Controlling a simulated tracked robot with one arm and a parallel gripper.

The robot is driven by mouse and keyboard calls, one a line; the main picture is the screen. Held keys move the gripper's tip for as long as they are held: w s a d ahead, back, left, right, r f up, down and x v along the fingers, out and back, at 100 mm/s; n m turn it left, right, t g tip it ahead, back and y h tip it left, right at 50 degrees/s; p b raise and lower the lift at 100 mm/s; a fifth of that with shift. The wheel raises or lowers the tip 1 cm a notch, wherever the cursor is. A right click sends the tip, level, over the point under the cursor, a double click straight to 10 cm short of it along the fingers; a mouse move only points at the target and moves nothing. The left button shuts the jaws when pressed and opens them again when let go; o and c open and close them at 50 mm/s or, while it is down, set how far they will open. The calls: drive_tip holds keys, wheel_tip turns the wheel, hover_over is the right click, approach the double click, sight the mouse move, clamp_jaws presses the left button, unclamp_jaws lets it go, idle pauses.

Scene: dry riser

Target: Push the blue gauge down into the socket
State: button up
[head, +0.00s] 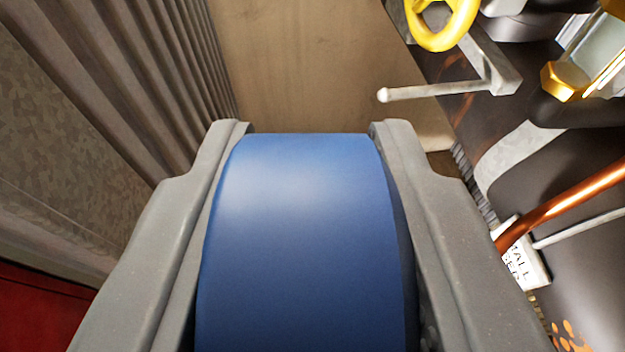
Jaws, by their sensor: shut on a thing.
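The blue gauge (300,240) fills the lower middle of the head view, seen close up as a smooth, rounded blue body. My gripper (310,130) is shut on it, with one grey finger along its left side and one along its right. The gauge hides what lies directly beyond and below it. I cannot make out the socket in this view, nor tell whether the gauge touches it.
A yellow ring handle (443,22), a grey lever with a white tip (440,92), a brass hex fitting (565,80) and a copper pipe (565,205) crowd the right. A white label (523,262) sits below them. Corrugated grey sheeting (130,90) stands left. A red surface (40,310) shows lower left.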

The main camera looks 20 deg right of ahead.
drive_tip(key=shift+f+b, duration=0.55)
drive_tip(key=shift+f, duration=0.05)
idle(0.6)
drive_tip(key=o, duration=1.1)
drive_tip(key=shift+s, duration=0.1)
drive_tip(key=b+v, duration=0.3)
drive_tip(key=v, duration=1.1)
drive_tip(key=a+n+t+y+b, duration=0.1)
drive_tip(key=a+y+b, duration=0.1)
drive_tip(key=a, duration=0.8)
drive_tip(key=s+a+r+n+y+b, duration=0.1)
drive_tip(key=a+n+b, duration=0.1)
drive_tip(key=a, duration=0.9)
drive_tip(key=a+r+n+t+y+b, duration=0.1)
drive_tip(key=a+b, duration=0.3)
drive_tip(key=a, duration=0.7)
drive_tip(key=shift+s+n+t+y+b, duration=0.3)
drive_tip(key=shift+n+y, duration=0.1)
drive_tip(key=shift+y, duration=0.4)
